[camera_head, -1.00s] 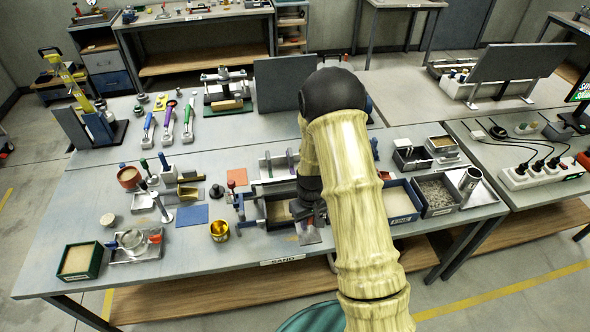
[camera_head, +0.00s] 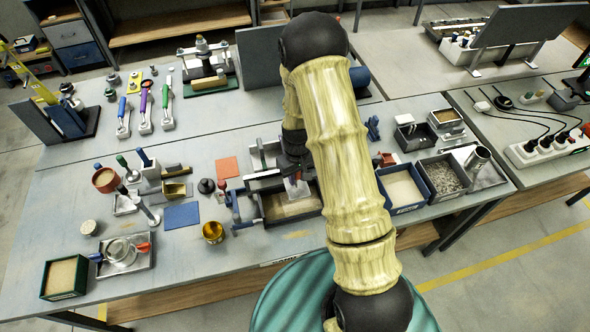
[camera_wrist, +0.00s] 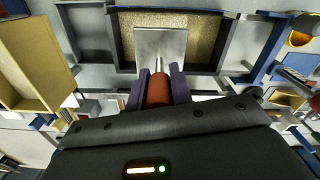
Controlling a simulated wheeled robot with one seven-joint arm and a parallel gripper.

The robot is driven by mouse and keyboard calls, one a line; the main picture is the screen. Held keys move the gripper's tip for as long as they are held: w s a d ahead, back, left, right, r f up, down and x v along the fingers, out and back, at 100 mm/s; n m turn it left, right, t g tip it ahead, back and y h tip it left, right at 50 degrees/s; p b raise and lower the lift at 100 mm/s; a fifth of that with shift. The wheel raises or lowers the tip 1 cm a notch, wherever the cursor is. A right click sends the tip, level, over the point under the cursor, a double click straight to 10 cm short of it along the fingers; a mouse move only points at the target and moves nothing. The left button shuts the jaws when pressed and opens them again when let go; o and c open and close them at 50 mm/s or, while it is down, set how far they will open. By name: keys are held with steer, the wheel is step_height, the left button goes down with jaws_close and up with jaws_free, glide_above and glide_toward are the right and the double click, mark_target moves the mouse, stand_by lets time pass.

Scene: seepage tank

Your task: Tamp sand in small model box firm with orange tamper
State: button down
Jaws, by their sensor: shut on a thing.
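The small model box (camera_head: 292,218), a dark open box filled with tan sand (camera_head: 288,205), stands near the front middle of the bench. It also shows at the top of the wrist view (camera_wrist: 232,42). My gripper (camera_wrist: 158,84) is shut on the orange-red handle of the tamper (camera_wrist: 158,92). The tamper's flat grey metal plate (camera_wrist: 160,46) covers part of the sand in the wrist view. In the head view my gripper (camera_head: 294,172) is over the back of the box. I cannot tell whether the plate touches the sand.
Right of the box are a blue bin of sand (camera_head: 404,190) and a gravel bin (camera_head: 442,178). Left are a blue mat (camera_head: 182,215), a brass cup (camera_head: 213,232) and an orange mat (camera_head: 228,168). A green sand box (camera_head: 64,277) sits at the left front.

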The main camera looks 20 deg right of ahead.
mark_target(296, 187)
steer(key=shift+s, duration=0.15)
steer(key=shift+f+b, duration=1.2)
steer(key=shift+f, duration=0.65)
steer(key=shift+a+f, duration=0.1)
steer(key=shift+a, duration=0.05)
